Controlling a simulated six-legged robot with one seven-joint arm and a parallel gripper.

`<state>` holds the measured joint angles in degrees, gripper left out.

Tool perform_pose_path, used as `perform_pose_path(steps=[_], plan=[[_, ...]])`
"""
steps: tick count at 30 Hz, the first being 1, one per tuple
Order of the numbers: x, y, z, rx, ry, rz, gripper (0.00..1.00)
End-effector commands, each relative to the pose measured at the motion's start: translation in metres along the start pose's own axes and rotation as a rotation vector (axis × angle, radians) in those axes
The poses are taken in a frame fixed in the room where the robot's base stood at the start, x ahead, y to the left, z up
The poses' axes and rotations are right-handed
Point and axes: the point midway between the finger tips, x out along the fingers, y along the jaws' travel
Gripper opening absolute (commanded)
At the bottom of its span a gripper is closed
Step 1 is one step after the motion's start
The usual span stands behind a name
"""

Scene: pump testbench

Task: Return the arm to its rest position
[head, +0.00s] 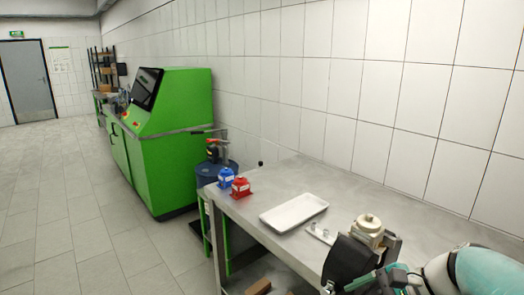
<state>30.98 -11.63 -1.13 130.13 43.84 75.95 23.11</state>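The lower right corner shows my arm, in white and teal. Its end, my gripper (372,272), is over the near part of the metal table (262,208), partly cut off by the bottom edge. Dark plates are beside a beige, knobbed part (368,229) there. I cannot tell whether the gripper holds this part or is only in front of it, nor whether its fingers are open or shut.
A white tray (294,212) lies on the table, with a small light holder (320,233) close by. A blue container (226,178) and a red one (241,187) stand at the left edge. Beyond are a blue barrel (209,175) and a green machine (175,150). The left floor is clear.

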Motion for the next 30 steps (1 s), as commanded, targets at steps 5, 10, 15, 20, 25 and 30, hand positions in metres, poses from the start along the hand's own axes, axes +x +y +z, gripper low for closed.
perform_pose_path(steps=[5, 10, 15, 20, 25, 30], plan=[[0.015, 0.029, 0.037, -0.461, 0.210, 0.208, 0.80], [0.012, 0.044, 0.056, -0.916, 0.403, 0.360, 0.80], [0.004, 0.045, 0.068, -1.258, 0.548, 0.446, 0.80], [0.001, 0.044, 0.071, -1.373, 0.600, 0.475, 0.80], [0.000, 0.044, 0.070, -1.374, 0.601, 0.477, 0.80], [0.000, 0.044, 0.070, -1.372, 0.600, 0.476, 0.80]])
